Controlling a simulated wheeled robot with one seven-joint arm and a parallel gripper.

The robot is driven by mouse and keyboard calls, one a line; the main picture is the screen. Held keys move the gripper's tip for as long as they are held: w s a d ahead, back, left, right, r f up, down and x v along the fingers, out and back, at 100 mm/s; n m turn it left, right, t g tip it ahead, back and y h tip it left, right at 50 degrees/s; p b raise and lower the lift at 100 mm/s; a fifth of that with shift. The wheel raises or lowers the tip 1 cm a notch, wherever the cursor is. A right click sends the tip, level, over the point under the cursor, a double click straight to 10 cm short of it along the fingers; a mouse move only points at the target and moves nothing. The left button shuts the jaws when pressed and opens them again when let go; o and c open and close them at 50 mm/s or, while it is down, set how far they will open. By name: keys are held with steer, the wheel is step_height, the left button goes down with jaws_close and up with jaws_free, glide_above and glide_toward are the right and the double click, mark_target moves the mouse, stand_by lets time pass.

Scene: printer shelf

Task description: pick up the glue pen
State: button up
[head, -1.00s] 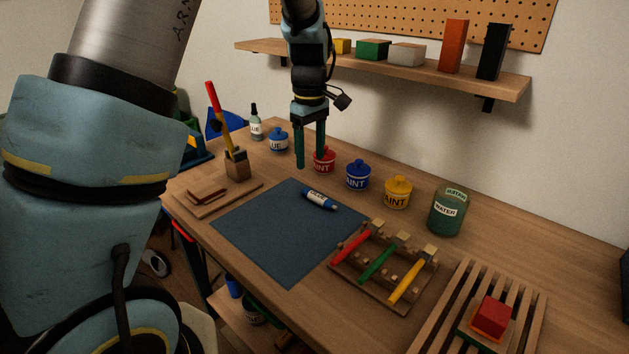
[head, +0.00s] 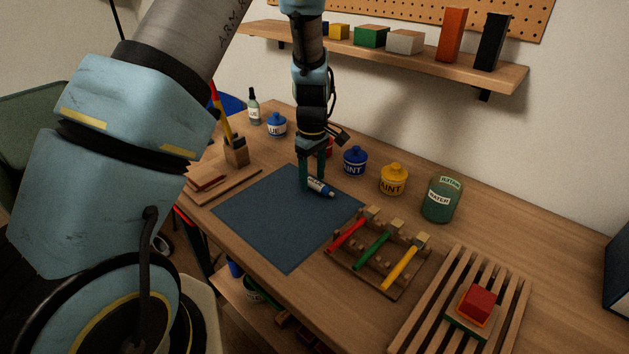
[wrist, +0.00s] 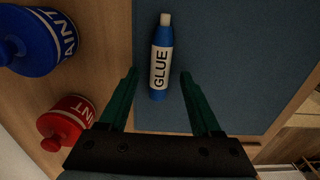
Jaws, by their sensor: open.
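The glue pen (head: 322,188) is a small blue tube with a white label and pale tip, lying on the dark blue mat (head: 275,225). In the wrist view the glue pen (wrist: 161,62) has its label "GLUE" facing up and its tip pointing to the top of the picture. My gripper (head: 312,184) is low over the mat at the pen, its green fingers pointing down. In the wrist view my gripper (wrist: 158,85) is open, with the pen's lower end between the two fingertips and a gap on each side. I cannot tell the remaining height.
Red, blue (head: 355,161) and yellow (head: 394,179) paint pots and a green water jar (head: 442,200) stand behind the mat. A rack (head: 375,268) with coloured sticks lies in front right. A pen block (head: 236,152) stands left. The mat's front is clear.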

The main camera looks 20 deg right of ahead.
steer(key=shift+f, duration=0.1)
steer(key=shift+c, duration=0.2)
jaws_close()
stand_by(0.4)
